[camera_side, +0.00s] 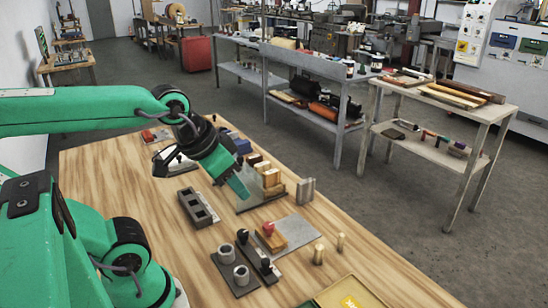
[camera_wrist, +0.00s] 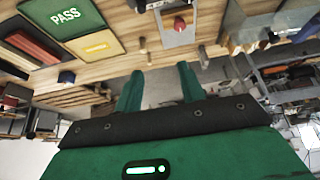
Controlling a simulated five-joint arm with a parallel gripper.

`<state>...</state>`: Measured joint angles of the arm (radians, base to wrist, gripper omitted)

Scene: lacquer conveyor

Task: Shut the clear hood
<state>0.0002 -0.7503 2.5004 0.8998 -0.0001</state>
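My gripper (camera_side: 242,188) hangs over the middle of the wooden bench in the side view, with nothing between its fingers. In the wrist view my gripper (camera_wrist: 160,78) has its two green fingers well apart. A pale see-through panel at the upper right of the wrist view looks like the clear hood (camera_wrist: 252,18). In the side view the hood cannot be picked out clearly near the wooden blocks (camera_side: 270,178), partly behind my fingers. I cannot tell its angle. No contact between gripper and hood shows.
A wooden block with a red knob (camera_side: 270,232) lies on a grey plate. A dark fixture with grey cups (camera_side: 240,272), a grey block with holes (camera_side: 198,207) and wooden pegs (camera_side: 318,254) stand nearby. A green tray marked PASS (camera_wrist: 68,35) lies at one end. Bare wood lies between them.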

